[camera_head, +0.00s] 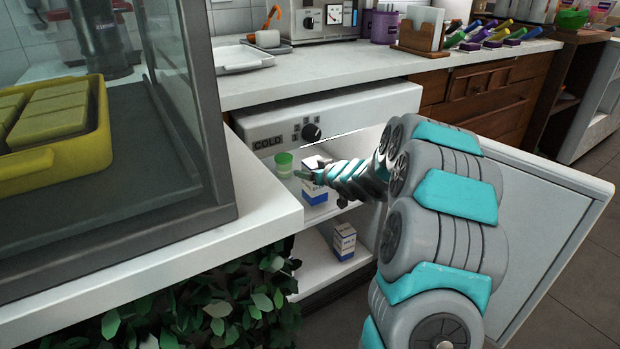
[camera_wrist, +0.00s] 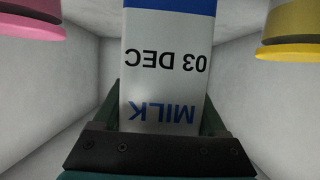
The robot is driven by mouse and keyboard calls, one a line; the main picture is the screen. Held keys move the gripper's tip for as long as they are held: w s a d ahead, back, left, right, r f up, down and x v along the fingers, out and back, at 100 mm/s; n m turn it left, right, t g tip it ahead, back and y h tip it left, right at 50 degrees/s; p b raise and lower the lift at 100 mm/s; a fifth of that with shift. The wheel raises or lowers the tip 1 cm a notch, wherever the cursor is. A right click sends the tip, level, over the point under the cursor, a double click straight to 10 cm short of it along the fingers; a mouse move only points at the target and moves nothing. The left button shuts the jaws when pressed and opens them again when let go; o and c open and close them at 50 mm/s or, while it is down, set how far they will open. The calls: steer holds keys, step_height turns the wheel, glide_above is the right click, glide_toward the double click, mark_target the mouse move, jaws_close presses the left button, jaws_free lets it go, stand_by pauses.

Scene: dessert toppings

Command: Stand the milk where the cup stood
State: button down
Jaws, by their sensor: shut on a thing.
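A white and blue milk carton (camera_head: 315,197) is at the upper shelf level of the open fridge. My gripper (camera_head: 309,177) is shut on it. In the wrist view the milk (camera_wrist: 160,85) stands between the two jaws (camera_wrist: 162,120), its print "MILK" and "03 DEC" upside down in the picture. I cannot tell whether its base touches the shelf. A green cup (camera_head: 284,164) is just left of the milk. A second blue and white carton (camera_head: 344,242) stands on the lower shelf.
The fridge door (camera_head: 550,225) is open to the right. A pink round container (camera_wrist: 30,28) and a yellow one (camera_wrist: 290,45) flank the milk in the wrist view. The white counter edge (camera_head: 285,190) and a glass case (camera_head: 190,100) are close on the left.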

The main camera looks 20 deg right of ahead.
steer(key=shift+f, duration=1.05)
steer(key=shift+f, duration=0.15)
jaws_free()
steer(key=shift+r, duration=0.2)
steer(key=v, duration=1.2)
steer(key=shift+p, duration=0.4)
